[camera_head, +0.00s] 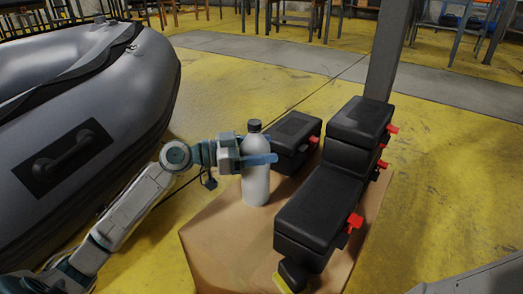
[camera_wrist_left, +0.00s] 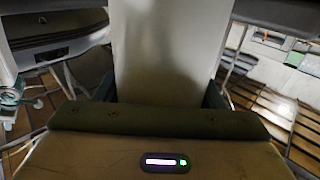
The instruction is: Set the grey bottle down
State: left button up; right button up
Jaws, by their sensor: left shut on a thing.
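The grey bottle (camera_head: 256,181) with a black cap stands upright at the left part of the brown box top (camera_head: 215,225). My left gripper (camera_head: 258,160) is shut around its upper body, with a blue finger across the front. I cannot tell whether the bottle's base touches the surface. In the left wrist view the pale bottle (camera_wrist_left: 165,50) fills the middle, close to the gripper. My right gripper is not in view.
Several black cases with red latches (camera_head: 318,205) stand right beside and behind the bottle. A grey inflatable boat (camera_head: 90,100) lies at the left. A grey post (camera_head: 390,50) rises behind the cases. Bare brown surface shows in front of the bottle.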

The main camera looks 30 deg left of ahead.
pick_arm(q)
jog(key=shift+f, duration=0.2)
jog(key=o, duration=1.2)
jog(key=shift+o, duration=0.2)
